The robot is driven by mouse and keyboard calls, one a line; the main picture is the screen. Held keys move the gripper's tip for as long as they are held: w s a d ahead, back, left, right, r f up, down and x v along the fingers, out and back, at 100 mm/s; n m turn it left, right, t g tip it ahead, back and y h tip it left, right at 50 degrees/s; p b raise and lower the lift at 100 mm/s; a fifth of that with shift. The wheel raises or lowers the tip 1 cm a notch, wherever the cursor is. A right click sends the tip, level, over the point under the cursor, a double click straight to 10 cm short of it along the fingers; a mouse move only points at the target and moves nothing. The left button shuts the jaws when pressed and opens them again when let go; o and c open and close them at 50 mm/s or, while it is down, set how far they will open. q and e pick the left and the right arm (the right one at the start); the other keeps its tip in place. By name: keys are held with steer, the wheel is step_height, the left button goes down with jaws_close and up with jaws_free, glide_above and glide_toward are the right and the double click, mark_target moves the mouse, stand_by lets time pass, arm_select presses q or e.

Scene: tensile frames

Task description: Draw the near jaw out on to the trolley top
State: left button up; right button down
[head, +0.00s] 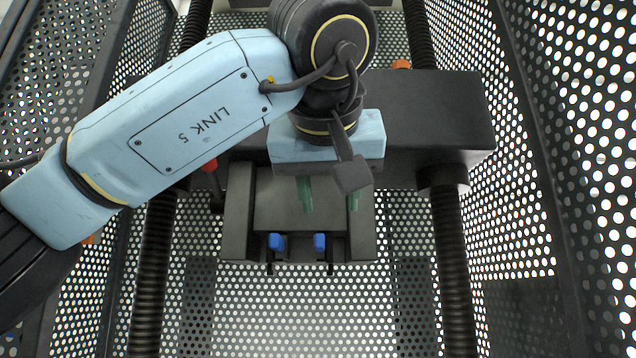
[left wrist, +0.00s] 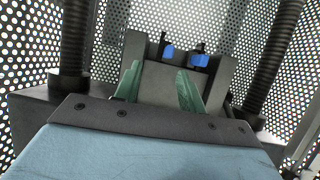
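The grip body (head: 238,215) is a dark grey block under the black crosshead, with two side cheeks. A flat dark grey piece, seemingly the near jaw (head: 295,225), sits between the cheeks; it also shows in the left wrist view (left wrist: 160,78). Two blue tabs (head: 277,242) (head: 319,242) stand at its lower edge. My left gripper (head: 330,195) is over the grip body, its green fingers apart, one towards each side of the grey piece in the left wrist view (left wrist: 157,90). I cannot tell whether they touch it. No trolley top and no right gripper show.
The black crosshead (head: 440,115) spans between two dark ribbed columns (head: 152,270) (head: 452,270). Perforated metal guards (head: 585,130) close in both sides. A red knob (head: 210,165) sticks out left of the grip body. The space below the grip body is open.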

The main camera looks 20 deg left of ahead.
mark_target(319, 238)
arm_select(q)
steer(key=shift+y, duration=0.3)
steer(key=p+x, duration=0.1)
steer(key=x, duration=0.3)
steer(key=a+x, duration=0.1)
steer(key=x, duration=0.3)
steer(key=r+p+x, duration=0.1)
steer(key=x, duration=0.3)
steer(key=shift+w+a+p, duration=0.3)
steer(key=shift+a, duration=0.05)
jaws_close()
steer(key=shift+s, duration=0.1)
